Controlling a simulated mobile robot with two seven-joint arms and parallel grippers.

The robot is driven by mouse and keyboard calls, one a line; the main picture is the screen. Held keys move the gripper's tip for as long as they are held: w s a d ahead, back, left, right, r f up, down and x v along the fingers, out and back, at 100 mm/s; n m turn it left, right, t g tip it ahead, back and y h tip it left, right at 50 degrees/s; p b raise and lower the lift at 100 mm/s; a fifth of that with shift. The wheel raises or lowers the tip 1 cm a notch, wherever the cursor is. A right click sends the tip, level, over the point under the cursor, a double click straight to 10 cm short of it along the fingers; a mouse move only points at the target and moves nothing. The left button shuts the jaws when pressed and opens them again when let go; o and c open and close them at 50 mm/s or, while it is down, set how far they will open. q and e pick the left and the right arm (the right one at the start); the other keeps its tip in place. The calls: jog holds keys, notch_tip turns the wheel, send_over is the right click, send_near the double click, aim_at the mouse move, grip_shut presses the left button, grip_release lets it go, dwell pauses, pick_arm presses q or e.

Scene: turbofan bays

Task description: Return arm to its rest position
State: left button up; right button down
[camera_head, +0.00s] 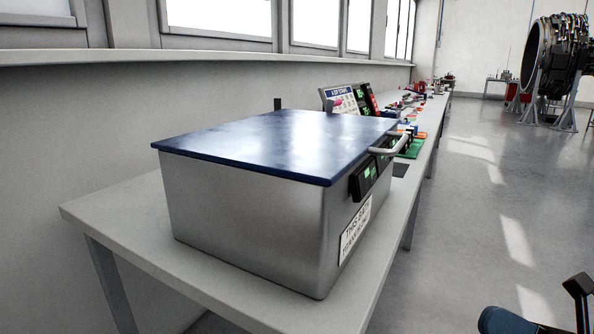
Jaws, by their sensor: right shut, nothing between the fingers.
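My right gripper (578,288) shows only in part at the lower right corner, dark and shut with nothing in it. It is over the open floor, to the right of the bench and apart from it. A blue and dark part of my right arm (507,321) shows at the bottom edge beside it. The rest of that arm is out of the picture. My left gripper is not in view.
A steel box (245,218) with a shut blue lid (280,143) and a front handle stands on the long grey bench (110,213). Boards and small parts lie farther along the bench. A turbofan engine (562,55) stands far right. The floor (470,230) between is clear.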

jog(key=s+d+f+m+t+h, duration=0.25)
jog(key=f+m+t+h, duration=0.65)
jog(key=m, duration=0.9)
jog(key=s+a+f+m+g+h, duration=0.3)
jog(key=s+f+m+g+h, duration=0.7)
jog(key=s+f+m, duration=1)
pick_arm(q)
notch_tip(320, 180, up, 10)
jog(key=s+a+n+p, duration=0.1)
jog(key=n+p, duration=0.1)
jog(key=p, duration=1.5)
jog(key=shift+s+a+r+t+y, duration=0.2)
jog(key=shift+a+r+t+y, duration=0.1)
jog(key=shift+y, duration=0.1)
pick_arm(e)
notch_tip(320, 180, up, 10)
jog(key=d, duration=0.2)
jog(key=shift+f+t, duration=0.15)
jog(key=shift+t, duration=0.25)
